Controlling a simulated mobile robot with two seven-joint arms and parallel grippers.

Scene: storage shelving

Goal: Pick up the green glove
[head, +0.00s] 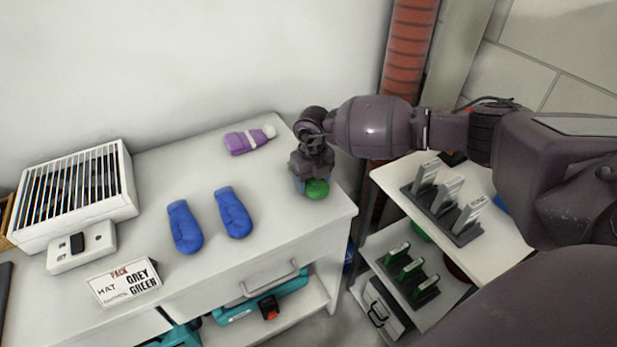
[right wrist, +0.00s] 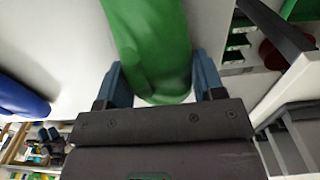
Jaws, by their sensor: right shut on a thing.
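The green glove (head: 317,189) shows in the head view at the right end of the white table, mostly hidden under my right gripper (head: 308,182). In the right wrist view the green glove (right wrist: 150,45) lies between the two blue fingers of my right gripper (right wrist: 165,85). The gripper is shut on it. I cannot tell whether the glove touches the table top. My left gripper is not in view.
A sign (head: 125,282) and a white slatted box (head: 75,195) stand at left. A shelf rack (head: 450,225) stands close at right.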

